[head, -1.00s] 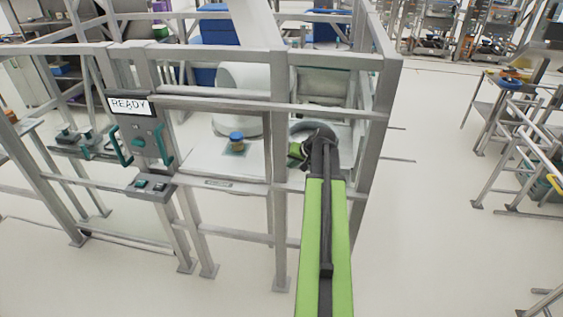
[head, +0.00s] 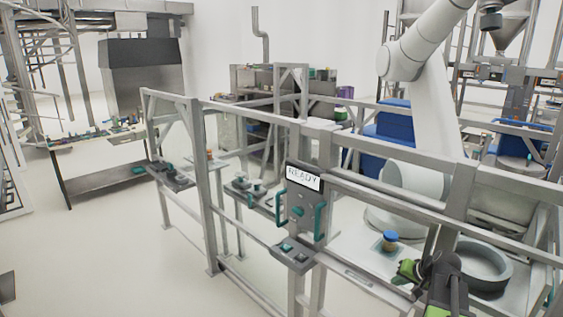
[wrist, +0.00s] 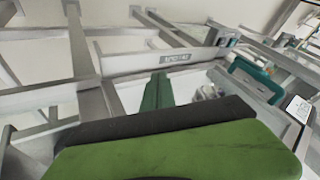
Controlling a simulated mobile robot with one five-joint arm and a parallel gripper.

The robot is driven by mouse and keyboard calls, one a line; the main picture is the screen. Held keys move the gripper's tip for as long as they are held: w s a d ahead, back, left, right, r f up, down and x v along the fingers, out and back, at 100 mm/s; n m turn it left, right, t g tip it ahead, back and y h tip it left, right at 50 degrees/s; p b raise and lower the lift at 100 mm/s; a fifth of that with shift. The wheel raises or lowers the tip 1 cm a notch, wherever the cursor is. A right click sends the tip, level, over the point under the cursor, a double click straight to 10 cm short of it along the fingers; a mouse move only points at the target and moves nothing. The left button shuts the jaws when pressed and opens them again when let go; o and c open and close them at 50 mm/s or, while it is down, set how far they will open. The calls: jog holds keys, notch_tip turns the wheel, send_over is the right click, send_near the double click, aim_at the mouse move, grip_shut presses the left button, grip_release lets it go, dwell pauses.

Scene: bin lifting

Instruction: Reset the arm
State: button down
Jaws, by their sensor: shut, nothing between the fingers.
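My gripper (head: 408,271) is at the lower right of the head view, at the cell's frame. It is green and black, shut and empty. In the wrist view its green and black body fills the bottom, with a dark green finger (wrist: 157,93) pointing forward. A large white robot arm (head: 430,50) stands inside the cell behind the rails. A grey control panel (head: 303,205) with teal handles reads READY, left of my gripper. A button box (head: 293,254) hangs below it. A teal handle (wrist: 258,80) also shows at right in the wrist view.
Grey frame rails (head: 385,190) run across in front of the cell. A blue-topped item (head: 390,237) sits on the white cell table, near a grey ring (head: 484,268). Blue bins (head: 385,135) stand behind. Open floor (head: 130,235) lies at left.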

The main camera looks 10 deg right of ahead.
jog(key=w+a+f+n+g+y+b, duration=0.1)
jog(key=a+f+n+g+b, duration=0.15)
jog(key=a+f, duration=0.75)
jog(key=w+a+f+n+g+b, duration=0.1)
jog(key=a+n+b, duration=0.25)
jog(key=a, duration=1.45)
jog(key=s+a+f+n+g+b, duration=0.15)
jog(key=s+a+f+b, duration=0.3)
jog(key=a, duration=0.45)
jog(key=s+d+g+h+p, duration=0.1)
jog(key=s+d+g+h, duration=0.1)
jog(key=s, duration=0.4)
jog(key=shift+s+d+m+h, duration=0.15)
jog(key=shift+d+m+h, duration=0.15)
jog(key=shift+d+m, duration=0.15)
